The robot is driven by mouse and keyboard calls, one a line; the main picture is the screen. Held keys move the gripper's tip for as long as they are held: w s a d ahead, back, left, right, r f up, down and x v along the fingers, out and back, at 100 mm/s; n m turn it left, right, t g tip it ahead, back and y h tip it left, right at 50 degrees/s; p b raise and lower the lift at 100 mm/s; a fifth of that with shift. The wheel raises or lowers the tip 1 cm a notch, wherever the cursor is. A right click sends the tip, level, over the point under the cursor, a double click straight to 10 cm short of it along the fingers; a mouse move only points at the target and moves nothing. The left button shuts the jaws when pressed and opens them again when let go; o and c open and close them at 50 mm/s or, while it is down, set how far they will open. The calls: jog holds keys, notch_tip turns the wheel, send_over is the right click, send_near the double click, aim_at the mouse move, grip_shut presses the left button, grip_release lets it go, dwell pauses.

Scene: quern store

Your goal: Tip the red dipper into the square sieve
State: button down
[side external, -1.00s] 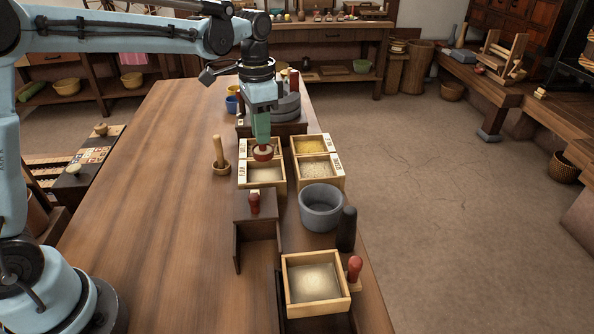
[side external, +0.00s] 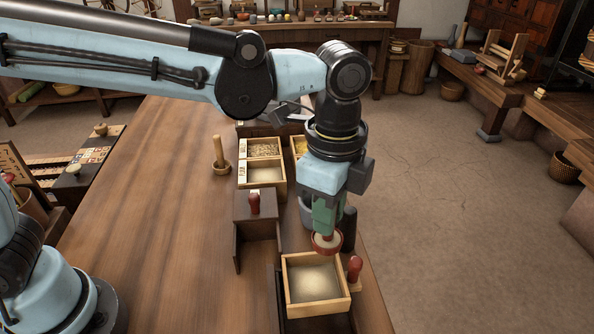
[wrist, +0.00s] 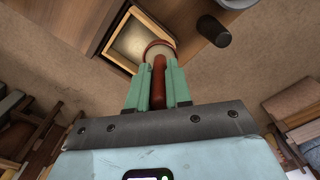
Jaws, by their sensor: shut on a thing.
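My gripper (side external: 325,222) has its green fingers shut on the handle of the red dipper (side external: 327,246). The dipper hangs over the back edge of the square sieve (side external: 320,308) and looks about level, with something pale in its cup. In the wrist view the dipper's red handle (wrist: 159,76) sits between the fingers, and its round cup overlaps a corner of the sieve (wrist: 152,21). The sieve has a light wooden frame and a pale surface inside. I cannot tell whether that is mesh or meal. The dipper appears apart from the sieve.
A red-knobbed tool (side external: 355,268) stands at the sieve's right. A dark cylinder (side external: 349,228) and a grey bowl, mostly hidden by my gripper, are behind. A dark stand (side external: 240,240) with a red-knobbed piece is left. Divided wooden boxes (side external: 266,187) stand farther back. The table's left side is clear.

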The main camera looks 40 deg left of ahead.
jog(key=shift+s+a+f+m+t+h, duration=0.25)
jog(key=shift+s+f+t+h, duration=0.5)
jog(key=shift+s+t+h, duration=0.4)
jog(key=shift+s+a+f+m+t+h, duration=0.25)
jog(key=shift+s+f+t+h, duration=0.6)
jog(key=shift+t+h, duration=0.55)
jog(key=shift+s+a+f+m+t+h, duration=0.25)
jog(key=shift+s+f+t+h, duration=0.45)
jog(key=shift+s+t+h, duration=0.45)
jog(key=shift+w, duration=0.15)
jog(key=w+d+r+g+y, duration=0.3)
jog(key=r+g+y, duration=0.1)
jog(key=g+y, duration=0.3)
jog(key=shift+w+d+r, duration=0.35)
dwell(0.5)
